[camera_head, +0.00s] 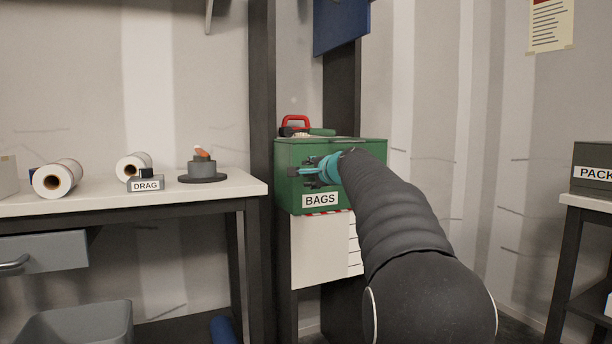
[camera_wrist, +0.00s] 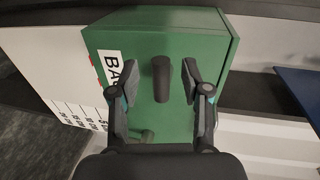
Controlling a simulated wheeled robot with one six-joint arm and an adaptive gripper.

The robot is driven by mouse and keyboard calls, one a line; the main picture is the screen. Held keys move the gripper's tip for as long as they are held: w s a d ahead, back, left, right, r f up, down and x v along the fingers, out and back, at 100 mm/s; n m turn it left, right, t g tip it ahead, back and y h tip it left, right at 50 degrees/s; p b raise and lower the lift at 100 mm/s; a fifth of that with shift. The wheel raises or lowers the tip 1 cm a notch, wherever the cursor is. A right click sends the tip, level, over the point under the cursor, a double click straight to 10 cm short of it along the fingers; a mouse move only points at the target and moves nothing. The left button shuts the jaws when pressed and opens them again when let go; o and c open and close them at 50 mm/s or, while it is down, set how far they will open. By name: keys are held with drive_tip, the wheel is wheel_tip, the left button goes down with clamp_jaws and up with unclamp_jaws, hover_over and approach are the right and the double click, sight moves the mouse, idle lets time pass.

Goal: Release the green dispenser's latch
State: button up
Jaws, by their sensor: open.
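The green dispenser (camera_head: 330,196), a box labelled BAGS, is mounted on a dark post ahead. My gripper (camera_head: 306,172) is at its front face, above the label. In the wrist view the green dispenser (camera_wrist: 207,32) fills the middle, turned sideways. A dark rounded peg (camera_wrist: 161,80), which may be the latch, stands out from the face. My gripper (camera_wrist: 153,84) is open, with one finger on each side of the peg and visible gaps between. Much of the dispenser's front is hidden by my arm in the head view.
A PACK box (camera_head: 594,167) is at right.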

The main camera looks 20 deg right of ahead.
drive_tip(key=s+r, duration=0.1)
drive_tip(key=s, duration=0.7)
drive_tip(key=shift+s+d+r, duration=0.15)
drive_tip(key=shift+r, duration=0.15)
drive_tip(key=s+a+f+n+g, duration=0.2)
drive_tip(key=s+f+n, duration=0.15)
drive_tip(key=f, duration=0.35)
drive_tip(key=s+a+f+n+g+p, duration=0.1)
drive_tip(key=s+a+f+n+g, duration=0.1)
drive_tip(key=s+a+f+g, duration=0.3)
drive_tip(key=s+f+n, duration=0.3)
drive_tip(key=f, duration=0.5)
drive_tip(key=s+a+f+n+g+p, duration=0.1)
drive_tip(key=s+a+f+n, duration=0.1)
drive_tip(key=s, duration=0.6)
drive_tip(key=s+a+f+n+g+p, duration=0.1)
drive_tip(key=s+a+f+n+p, duration=0.1)
drive_tip(key=s+a, duration=0.4)
drive_tip(key=s+a+f+n+g+p, duration=0.1)
drive_tip(key=s+a+f+n+p, duration=0.1)
drive_tip(key=s, duration=1)
drive_tip(key=a+f+n, duration=0.1)
drive_tip(key=a+n, duration=0.1)
drive_tip(key=n, duration=0.1)
drive_tip(key=shift+s+a+f+h, duration=0.15)
drive_tip(key=shift+s+a+h, duration=0.05)
drive_tip(key=shift+a+h, duration=0.1)
